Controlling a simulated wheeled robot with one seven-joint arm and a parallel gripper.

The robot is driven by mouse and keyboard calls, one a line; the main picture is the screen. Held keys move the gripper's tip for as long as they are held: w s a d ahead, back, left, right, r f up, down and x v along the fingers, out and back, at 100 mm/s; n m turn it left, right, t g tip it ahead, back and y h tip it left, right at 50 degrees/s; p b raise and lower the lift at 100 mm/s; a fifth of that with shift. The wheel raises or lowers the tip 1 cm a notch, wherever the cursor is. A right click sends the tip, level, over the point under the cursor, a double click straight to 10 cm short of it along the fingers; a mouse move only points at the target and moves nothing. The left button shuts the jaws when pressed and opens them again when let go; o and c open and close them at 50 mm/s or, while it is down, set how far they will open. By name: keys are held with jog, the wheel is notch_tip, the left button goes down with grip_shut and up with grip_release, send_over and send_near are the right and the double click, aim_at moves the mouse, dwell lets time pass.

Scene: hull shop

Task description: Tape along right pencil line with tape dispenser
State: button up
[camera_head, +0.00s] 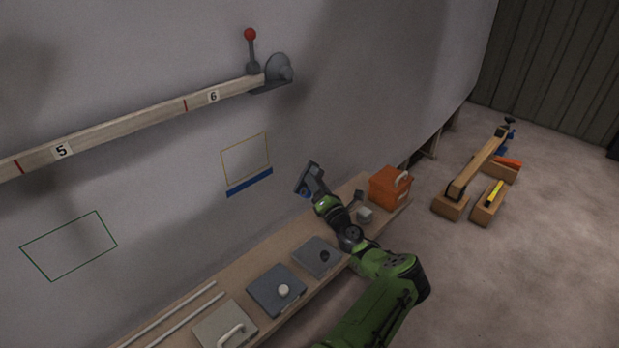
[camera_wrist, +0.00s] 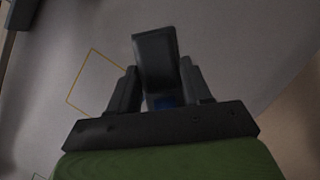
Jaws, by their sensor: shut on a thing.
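My gripper (camera_head: 318,194) is shut on the tape dispenser (camera_head: 308,178), a dark grey tool with a bit of blue showing. The dispenser is held up near the pale wall, right of the yellow outlined rectangle (camera_head: 222,166) and apart from it in the picture. In the wrist view the dispenser (camera_wrist: 155,58) stands between the two fingers, with blue (camera_wrist: 164,102) at its base. The yellow outline (camera_wrist: 80,70) shows left of it there. A blue strip (camera_head: 250,182) runs along the rectangle's lower edge. I cannot make out a separate pencil line.
A bench below the wall holds an orange box (camera_head: 388,188), grey plates (camera_head: 270,284), a light plate with a handle (camera_head: 218,328) and pale rods (camera_head: 180,312). A numbered wooden rail (camera_head: 130,127) crosses the wall above. A green outline (camera_head: 68,250) is at left.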

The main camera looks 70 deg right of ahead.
jog(key=shift+s, duration=0.1)
jog(key=s, duration=0.1)
jog(key=s+a+p, duration=0.1)
jog(key=s+a, duration=0.1)
jog(key=shift+s+r, duration=0.1)
jog(key=shift+s, duration=0.2)
jog(key=shift+w, duration=0.1)
